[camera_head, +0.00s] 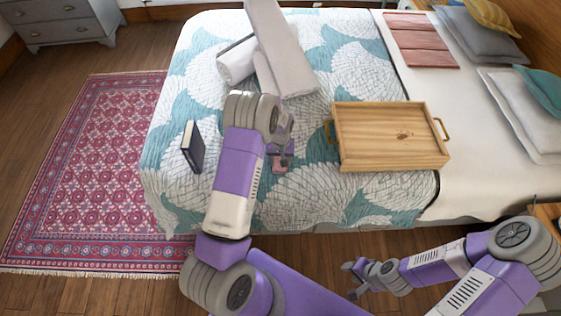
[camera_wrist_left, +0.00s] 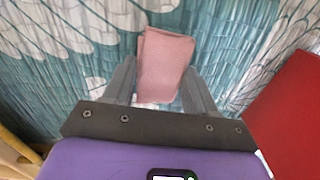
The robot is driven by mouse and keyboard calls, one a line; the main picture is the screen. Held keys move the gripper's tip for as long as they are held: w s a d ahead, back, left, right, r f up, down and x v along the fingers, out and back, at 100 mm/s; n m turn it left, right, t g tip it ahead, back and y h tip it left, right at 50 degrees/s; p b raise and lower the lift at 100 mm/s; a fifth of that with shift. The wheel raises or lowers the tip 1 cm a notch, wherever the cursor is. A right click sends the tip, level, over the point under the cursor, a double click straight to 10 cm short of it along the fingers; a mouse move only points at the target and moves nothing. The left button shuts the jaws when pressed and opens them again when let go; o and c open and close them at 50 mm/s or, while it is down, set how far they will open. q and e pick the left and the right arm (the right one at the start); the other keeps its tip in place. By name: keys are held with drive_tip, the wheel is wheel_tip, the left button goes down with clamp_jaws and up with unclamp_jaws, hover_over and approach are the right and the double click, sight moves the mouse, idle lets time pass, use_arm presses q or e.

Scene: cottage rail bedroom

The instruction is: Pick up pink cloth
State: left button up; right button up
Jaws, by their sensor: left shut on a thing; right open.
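The small folded pink cloth (camera_head: 279,168) is low over the patterned bedspread in the head view. In the left wrist view the pink cloth (camera_wrist_left: 166,62) stands between the two dark fingers. My left gripper (camera_head: 282,157) reaches down over the bed and is shut on the cloth; the arm partly covers it. The left wrist view shows the gripper (camera_wrist_left: 160,82) with the cloth extending beyond its fingertips. Whether the cloth still touches the bed cannot be told. My right gripper (camera_head: 352,277) is open and empty, off the bed's near side.
A wooden tray (camera_head: 385,158) lies right of the left gripper. A red surface (camera_wrist_left: 292,128) fills the wrist view's right edge. Larger pink folded fabric (camera_head: 421,40) lies near the pillows.

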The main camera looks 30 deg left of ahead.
use_arm(q)
wheel_tip(320, 180, up, 10)
drive_tip(key=p, duration=0.2)
idle(0.3)
